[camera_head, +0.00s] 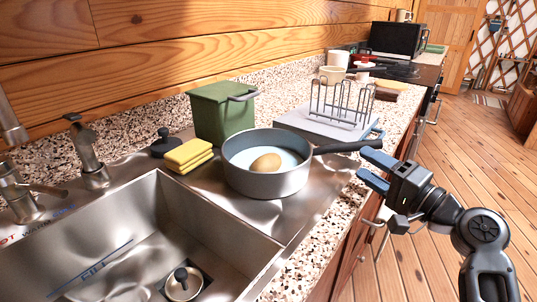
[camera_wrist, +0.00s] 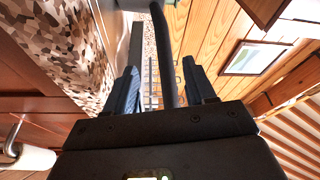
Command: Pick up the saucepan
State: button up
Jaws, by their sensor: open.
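The grey saucepan (camera_head: 262,185) stands upright on the steel drainboard beside the sink, with a brown egg-shaped item (camera_head: 266,163) inside. Its dark handle (camera_head: 345,147) points right, past the counter edge. My gripper (camera_head: 367,168) is open, its blue fingers pointing left close by the handle's end. In the wrist view the handle (camera_wrist: 165,50) runs between the two fingers of my gripper (camera_wrist: 160,85), nearer the right one. I cannot tell whether either finger touches it. The pan's body is mostly out of the wrist view.
A sink (camera_head: 150,235) lies left of the pan. Behind are yellow sponges (camera_head: 188,155), a green bin (camera_head: 222,112) and a wire rack (camera_head: 342,103) on a grey board. The granite counter edge is near my gripper. The wooden floor at right is open.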

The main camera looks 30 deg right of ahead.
aim_at(347, 151)
jog(key=w, duration=0.2)
jog(key=w+p, duration=0.1)
jog(key=w, duration=0.2)
jog(key=w+r, duration=0.1)
jog(key=w, duration=0.2)
jog(key=shift+a+p, duration=0.35)
jog(key=shift+c, duration=0.2)
grip_shut()
jog(key=shift+r, duration=0.1)
